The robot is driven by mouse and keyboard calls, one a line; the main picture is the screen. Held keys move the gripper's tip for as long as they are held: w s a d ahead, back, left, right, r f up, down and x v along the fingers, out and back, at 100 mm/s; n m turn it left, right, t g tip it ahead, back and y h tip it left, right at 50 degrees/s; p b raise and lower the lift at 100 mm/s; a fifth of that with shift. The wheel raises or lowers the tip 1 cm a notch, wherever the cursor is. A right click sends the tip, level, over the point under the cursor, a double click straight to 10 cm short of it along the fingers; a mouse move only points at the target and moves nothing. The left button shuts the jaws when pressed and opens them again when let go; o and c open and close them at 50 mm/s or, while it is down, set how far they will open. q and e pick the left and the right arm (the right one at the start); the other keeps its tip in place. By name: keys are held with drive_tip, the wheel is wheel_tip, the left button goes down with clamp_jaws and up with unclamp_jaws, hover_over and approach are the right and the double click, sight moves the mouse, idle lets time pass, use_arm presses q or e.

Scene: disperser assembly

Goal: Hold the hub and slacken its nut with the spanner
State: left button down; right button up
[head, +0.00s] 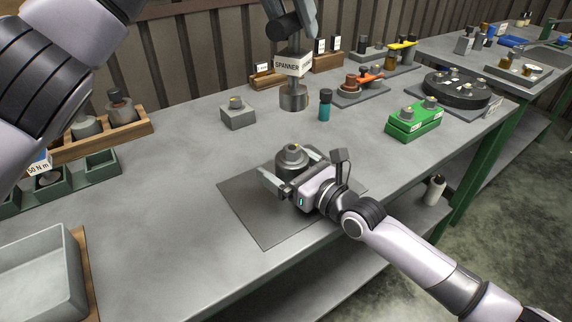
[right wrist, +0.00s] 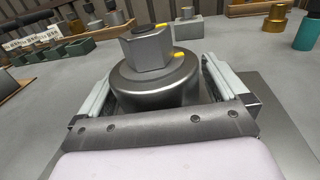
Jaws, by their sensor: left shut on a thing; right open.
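The hub (head: 291,159) is a grey round body standing upright on the dark mat (head: 255,222). In the right wrist view the hub (right wrist: 155,88) carries a hexagonal nut (right wrist: 149,50) on top, with yellow marks on the nut and on the hub's shoulder. My right gripper (head: 290,170) is open, its fingers on either side of the hub; contact cannot be told.
A grey block (head: 238,116) and a teal bottle (head: 325,106) stand behind the mat. A green box (head: 412,122) is at right. Green bins (head: 98,168) and a grey tray (head: 40,270) are at left. The bench between mat and bins is clear.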

drive_tip(key=shift+c, duration=1)
drive_tip(key=c, duration=1.2)
